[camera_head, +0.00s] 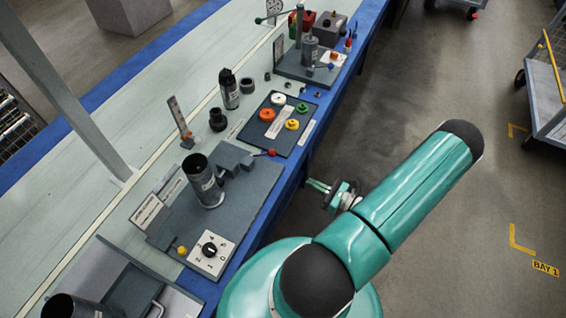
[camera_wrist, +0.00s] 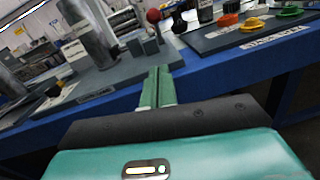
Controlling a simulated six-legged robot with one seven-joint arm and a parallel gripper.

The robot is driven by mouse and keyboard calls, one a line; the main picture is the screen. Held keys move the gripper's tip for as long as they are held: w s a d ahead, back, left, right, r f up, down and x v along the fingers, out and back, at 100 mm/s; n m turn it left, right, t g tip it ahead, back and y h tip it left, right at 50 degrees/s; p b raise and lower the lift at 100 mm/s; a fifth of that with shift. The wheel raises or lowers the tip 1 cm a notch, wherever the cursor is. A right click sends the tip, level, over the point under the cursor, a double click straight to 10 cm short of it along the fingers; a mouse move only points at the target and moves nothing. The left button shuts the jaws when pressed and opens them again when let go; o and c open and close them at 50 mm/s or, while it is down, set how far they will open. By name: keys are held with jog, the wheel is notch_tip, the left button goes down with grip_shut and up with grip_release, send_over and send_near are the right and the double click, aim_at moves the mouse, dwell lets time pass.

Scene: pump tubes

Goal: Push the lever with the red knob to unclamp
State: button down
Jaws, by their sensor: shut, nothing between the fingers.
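The lever's red knob (camera_head: 272,152) sticks out over the right edge of the grey clamp plate (camera_head: 225,215) in the head view. Its short bar runs left to a grey clamp block (camera_head: 233,158), beside a dark upright tube (camera_head: 203,182). In the wrist view the red knob (camera_wrist: 153,15) is beyond my fingertips and slightly left, with the tube (camera_wrist: 92,35) further left. My gripper (camera_head: 314,186) is shut and empty, off the blue bench edge, to the lower right of the knob. Its green fingers (camera_wrist: 158,72) point toward the bench, apart from the lever.
A dial box (camera_head: 210,252) and a yellow knob (camera_head: 182,250) are at the plate's near end. A dark panel (camera_head: 280,122) with coloured knobs lies just beyond the lever. The blue bench edge (camera_head: 268,215) is close to my gripper.

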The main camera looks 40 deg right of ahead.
send_near(263, 154)
notch_tip(263, 154, down, 2)
jog(key=shift+w+r, duration=0.8)
jog(key=shift+r, duration=0.1)
jog(key=shift+w+r, duration=0.35)
jog(key=shift+w+r+g, duration=0.1)
jog(key=shift+r+g, duration=0.15)
jog(key=shift+g, duration=0.05)
